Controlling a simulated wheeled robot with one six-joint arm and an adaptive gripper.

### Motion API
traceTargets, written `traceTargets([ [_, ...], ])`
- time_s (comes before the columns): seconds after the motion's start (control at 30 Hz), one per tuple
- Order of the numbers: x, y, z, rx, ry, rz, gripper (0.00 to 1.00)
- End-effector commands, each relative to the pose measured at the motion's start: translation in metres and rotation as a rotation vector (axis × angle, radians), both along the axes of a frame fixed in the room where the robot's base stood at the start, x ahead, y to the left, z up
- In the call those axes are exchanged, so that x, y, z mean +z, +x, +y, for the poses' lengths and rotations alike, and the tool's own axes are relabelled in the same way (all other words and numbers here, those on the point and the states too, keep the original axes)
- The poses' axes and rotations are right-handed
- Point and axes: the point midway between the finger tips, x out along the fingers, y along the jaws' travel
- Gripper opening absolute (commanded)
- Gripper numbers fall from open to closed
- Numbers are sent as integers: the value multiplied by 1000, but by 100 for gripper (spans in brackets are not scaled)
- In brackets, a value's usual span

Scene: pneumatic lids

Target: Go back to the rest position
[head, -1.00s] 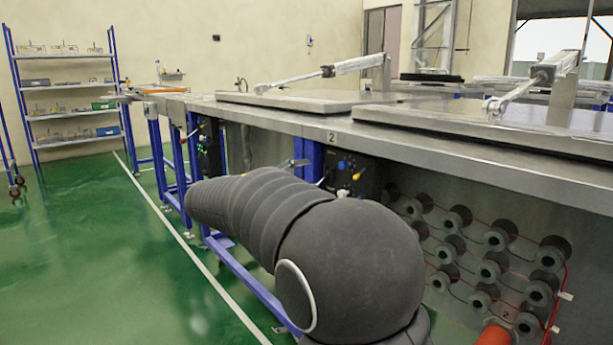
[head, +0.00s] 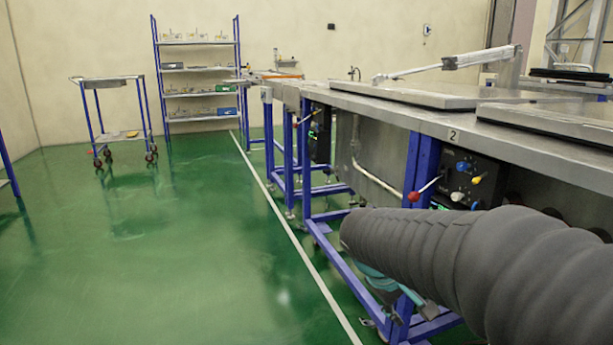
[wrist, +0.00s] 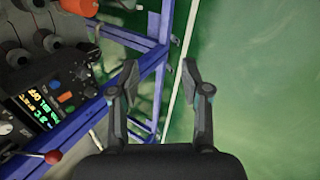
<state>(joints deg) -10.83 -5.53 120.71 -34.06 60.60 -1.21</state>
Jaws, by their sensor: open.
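My gripper (wrist: 160,82) is open and empty in the wrist view, its two fingers well apart. It hangs over the edge of the blue frame and the white floor line. A control box (wrist: 42,105) with a lit display and coloured knobs lies to its left, with a red-knobbed lever (wrist: 50,160) below it.
The steel table (head: 420,118) with flat lids (head: 430,94) runs along the right. A shelf rack (head: 197,70) and a wheeled cart (head: 112,110) stand at the back left. The green floor (head: 190,260) left of the white line is clear.

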Motion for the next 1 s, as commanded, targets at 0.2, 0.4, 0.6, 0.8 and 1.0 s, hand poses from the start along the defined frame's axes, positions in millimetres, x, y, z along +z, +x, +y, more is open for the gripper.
traceTargets([
  [0.2,-8,-76,25,-154,317,-84,47],
  [0.4,-6,-128,42,-271,530,-176,47],
  [0.6,4,-163,42,-326,622,-266,47],
  [0.8,22,-173,35,-331,630,-346,47],
  [1.0,25,-173,32,-339,628,-356,47],
])
